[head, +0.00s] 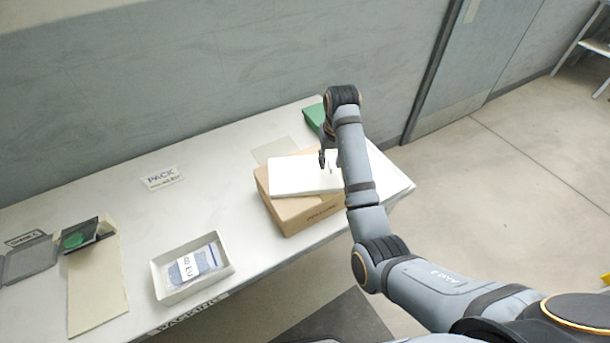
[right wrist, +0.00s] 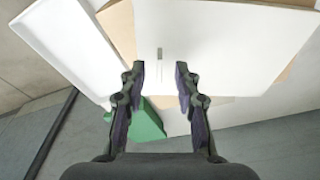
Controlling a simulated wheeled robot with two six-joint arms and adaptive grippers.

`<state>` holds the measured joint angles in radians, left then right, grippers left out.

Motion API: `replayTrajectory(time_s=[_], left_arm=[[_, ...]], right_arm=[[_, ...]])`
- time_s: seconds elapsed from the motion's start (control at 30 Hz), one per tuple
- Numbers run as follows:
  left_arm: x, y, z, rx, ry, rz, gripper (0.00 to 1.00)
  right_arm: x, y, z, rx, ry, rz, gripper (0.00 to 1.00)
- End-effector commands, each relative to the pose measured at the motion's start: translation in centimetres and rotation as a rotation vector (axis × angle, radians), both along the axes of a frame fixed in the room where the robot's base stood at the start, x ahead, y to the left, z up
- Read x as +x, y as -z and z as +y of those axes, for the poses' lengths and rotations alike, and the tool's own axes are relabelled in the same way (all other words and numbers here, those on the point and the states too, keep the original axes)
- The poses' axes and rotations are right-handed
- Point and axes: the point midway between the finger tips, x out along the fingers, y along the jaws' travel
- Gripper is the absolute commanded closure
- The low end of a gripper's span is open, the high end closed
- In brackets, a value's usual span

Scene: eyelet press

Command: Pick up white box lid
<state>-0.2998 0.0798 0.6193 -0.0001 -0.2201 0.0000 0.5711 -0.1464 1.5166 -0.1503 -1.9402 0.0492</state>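The white box lid (head: 295,176) lies flat on a brown cardboard box (head: 300,214) at the right part of the table. In the right wrist view the lid (right wrist: 225,45) fills the upper middle, with a small grey tab or slot between my fingertips' lines. My right gripper (head: 328,159) is above the lid's right part. In the right wrist view the gripper (right wrist: 160,76) is open, its fingers on either side of the tab, nothing between them; whether they touch the lid is unclear. An open white box (head: 218,274) with a blue packet (head: 194,264) stands at front. My left gripper is not in view.
A green object (head: 315,116) is behind the cardboard box. A white tray-like piece (head: 394,180) is right of it, partly hidden by my arm. A PACK sign (head: 161,178) lies on the table (head: 150,215). The wall (head: 180,80) is close behind.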

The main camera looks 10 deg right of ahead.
Motion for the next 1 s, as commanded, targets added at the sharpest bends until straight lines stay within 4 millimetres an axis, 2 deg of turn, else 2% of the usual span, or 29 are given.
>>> replayTrajectory(time_s=[0.13,0.33,0.57,1.0], left_arm=[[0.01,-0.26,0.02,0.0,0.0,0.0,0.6],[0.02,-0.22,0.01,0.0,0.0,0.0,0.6],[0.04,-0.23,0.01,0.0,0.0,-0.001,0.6],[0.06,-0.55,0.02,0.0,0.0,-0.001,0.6]], right_arm=[[0.22,1.14,0.01,0.0,-0.001,-0.001,0.68],[0.25,1.24,0.0,0.0,0.0,-0.002,0.68],[0.24,1.22,-0.01,-0.001,0.0,-0.002,0.99],[0.28,0.9,-0.01,-0.001,0.0,-0.002,1.0]])
